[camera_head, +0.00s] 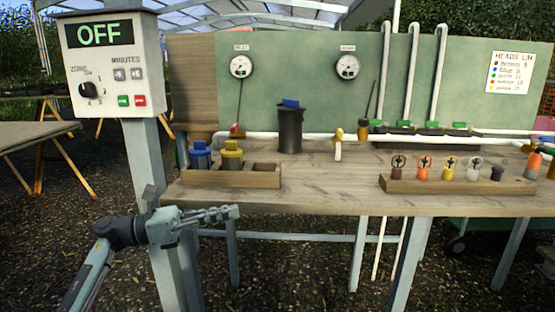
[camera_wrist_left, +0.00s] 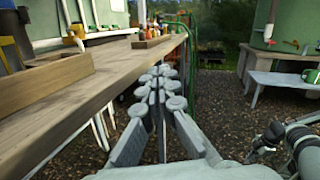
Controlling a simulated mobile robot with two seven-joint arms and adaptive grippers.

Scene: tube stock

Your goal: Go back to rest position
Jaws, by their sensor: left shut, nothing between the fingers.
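My left gripper (camera_head: 224,213) is shut and empty in the head view. It is at the left front of the wooden bench (camera_head: 330,200), just off its front edge and about level with it. In the left wrist view the closed fingers (camera_wrist_left: 162,88) point ahead along the bench's front edge (camera_wrist_left: 60,112), with gravel below them. No part of my right gripper shows in the head view.
A control box (camera_head: 108,65) reading OFF stands on a post at the left, close to my left arm. A wooden tray (camera_head: 262,178) holds a blue and a yellow bottle. A rack (camera_head: 460,187) of coloured heads stands at the right. Gravel in front is open.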

